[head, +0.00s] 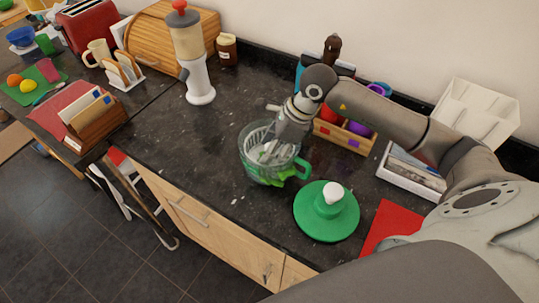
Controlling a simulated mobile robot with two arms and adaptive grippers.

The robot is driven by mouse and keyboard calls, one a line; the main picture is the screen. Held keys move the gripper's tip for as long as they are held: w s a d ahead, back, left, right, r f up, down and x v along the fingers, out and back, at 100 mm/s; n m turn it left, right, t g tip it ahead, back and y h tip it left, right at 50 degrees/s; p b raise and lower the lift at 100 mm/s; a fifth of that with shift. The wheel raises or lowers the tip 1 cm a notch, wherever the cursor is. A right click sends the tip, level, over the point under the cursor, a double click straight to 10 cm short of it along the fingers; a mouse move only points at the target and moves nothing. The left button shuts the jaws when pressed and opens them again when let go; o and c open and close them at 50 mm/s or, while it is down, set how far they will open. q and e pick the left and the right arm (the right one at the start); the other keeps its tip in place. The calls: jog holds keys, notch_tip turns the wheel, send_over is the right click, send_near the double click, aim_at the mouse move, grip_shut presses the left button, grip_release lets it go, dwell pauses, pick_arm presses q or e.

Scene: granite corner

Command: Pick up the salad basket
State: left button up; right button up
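The salad spinner bowl (250,166) stands on the dark granite counter near its front edge. A pale, slatted basket seems to be inside, but the edge between basket and bowl is hard to make out. My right gripper (268,150) comes down from the upper right and its fingers reach into the bowl. Whether the fingers touch or hold the basket is not clear. My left gripper is not in view. The green lid (318,224) with a white knob lies to the right of the bowl.
A wooden box of colourful items (345,138) stands behind the bowl. A white tray (398,176) and red mat (385,225) lie to the right. A dispenser (195,68) and bread box (150,40) stand back left. The counter left of the bowl is clear.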

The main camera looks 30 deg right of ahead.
jog(key=shift+x, duration=0.9)
jog(key=shift+c, duration=0.3)
jog(key=shift+r, duration=0.1)
grip_shut()
